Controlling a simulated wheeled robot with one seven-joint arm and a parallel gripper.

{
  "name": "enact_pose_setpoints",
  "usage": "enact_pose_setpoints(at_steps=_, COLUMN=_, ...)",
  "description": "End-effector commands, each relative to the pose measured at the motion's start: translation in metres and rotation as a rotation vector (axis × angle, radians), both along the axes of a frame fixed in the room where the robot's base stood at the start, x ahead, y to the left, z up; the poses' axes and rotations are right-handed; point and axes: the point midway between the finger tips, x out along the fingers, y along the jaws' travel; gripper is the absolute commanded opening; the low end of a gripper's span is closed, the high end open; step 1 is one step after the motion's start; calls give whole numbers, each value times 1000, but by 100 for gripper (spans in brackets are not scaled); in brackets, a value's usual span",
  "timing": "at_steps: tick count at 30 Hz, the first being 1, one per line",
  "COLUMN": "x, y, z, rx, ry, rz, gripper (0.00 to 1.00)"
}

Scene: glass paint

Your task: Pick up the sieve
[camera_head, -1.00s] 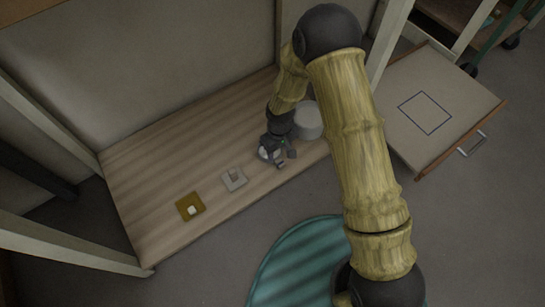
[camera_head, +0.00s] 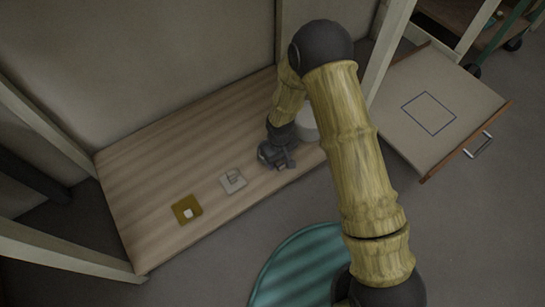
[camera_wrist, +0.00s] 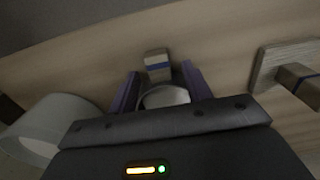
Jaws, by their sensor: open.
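In the wrist view, a round white piece (camera_wrist: 166,97) and a pale block with a blue stripe (camera_wrist: 157,62) lie between and just beyond the fingers. They look like the sieve's bowl and handle, but I cannot tell for sure whether they are joined. My gripper (camera_wrist: 158,76) is open, with its two purple fingers on either side of the white piece. I cannot tell whether they touch it. In the head view my gripper (camera_head: 280,158) is low over the wooden board and hides the sieve.
A white cylindrical container (camera_head: 307,127) stands close behind my gripper; it also shows in the wrist view (camera_wrist: 45,130). A pale square piece with a block on it (camera_head: 233,181) and a yellow-brown square (camera_head: 186,209) lie left. An open drawer (camera_head: 440,145) is right.

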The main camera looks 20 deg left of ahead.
Motion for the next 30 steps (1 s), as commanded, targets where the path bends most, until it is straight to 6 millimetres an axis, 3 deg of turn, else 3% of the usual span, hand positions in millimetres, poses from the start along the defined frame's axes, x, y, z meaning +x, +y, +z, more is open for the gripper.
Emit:
enact_pose_setpoints(at_steps=11, x=0, y=0, z=1, rx=0, ry=0, rz=0, gripper=47)
enact_pose_setpoints(at_steps=18, x=0, y=0, z=1, rx=0, ry=0, rz=0, gripper=1)
enact_pose_setpoints(at_steps=30, x=0, y=0, z=9, rx=1, ry=-1, rz=-1, gripper=0)
